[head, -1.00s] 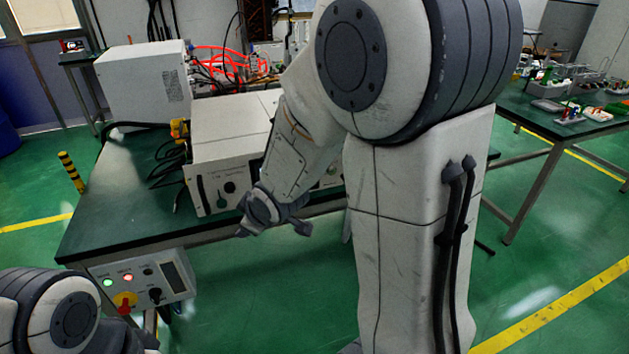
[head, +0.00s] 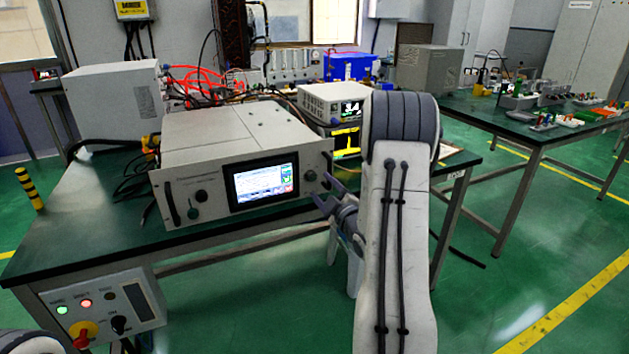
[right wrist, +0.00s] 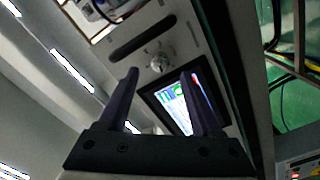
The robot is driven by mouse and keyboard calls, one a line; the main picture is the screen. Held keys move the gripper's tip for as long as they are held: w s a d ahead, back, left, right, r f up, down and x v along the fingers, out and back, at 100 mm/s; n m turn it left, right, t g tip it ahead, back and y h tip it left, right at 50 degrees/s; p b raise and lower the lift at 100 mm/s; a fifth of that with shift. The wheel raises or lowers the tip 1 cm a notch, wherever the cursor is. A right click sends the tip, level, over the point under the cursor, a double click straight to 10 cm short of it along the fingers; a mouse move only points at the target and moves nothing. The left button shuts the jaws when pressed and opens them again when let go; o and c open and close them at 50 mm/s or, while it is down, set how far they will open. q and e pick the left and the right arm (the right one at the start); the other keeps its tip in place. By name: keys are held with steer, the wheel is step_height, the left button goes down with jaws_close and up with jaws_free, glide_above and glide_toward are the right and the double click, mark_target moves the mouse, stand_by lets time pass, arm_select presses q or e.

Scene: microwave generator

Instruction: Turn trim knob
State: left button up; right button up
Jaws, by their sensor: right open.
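The generator (head: 245,150) is a light grey box on the table with a lit screen (head: 262,183) in its front panel. A small round knob (head: 310,175) sits right of the screen; it also shows in the right wrist view (right wrist: 158,62), beside a dark handle (right wrist: 142,38). I cannot read which is labelled trim. My right gripper (head: 326,192) is open and empty, just in front of the panel's right end, its fingers pointing towards the right knob. My left gripper is out of view.
A control box (head: 103,308) with lit buttons and a red-yellow switch hangs at the table's front left. A white instrument (head: 335,100) stands behind the generator's right side. A white box (head: 115,98) and cables are behind left. The green floor in front is open.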

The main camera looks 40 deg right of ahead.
mark_target(313, 177)
steer(key=shift+x, duration=2.75)
jaws_close()
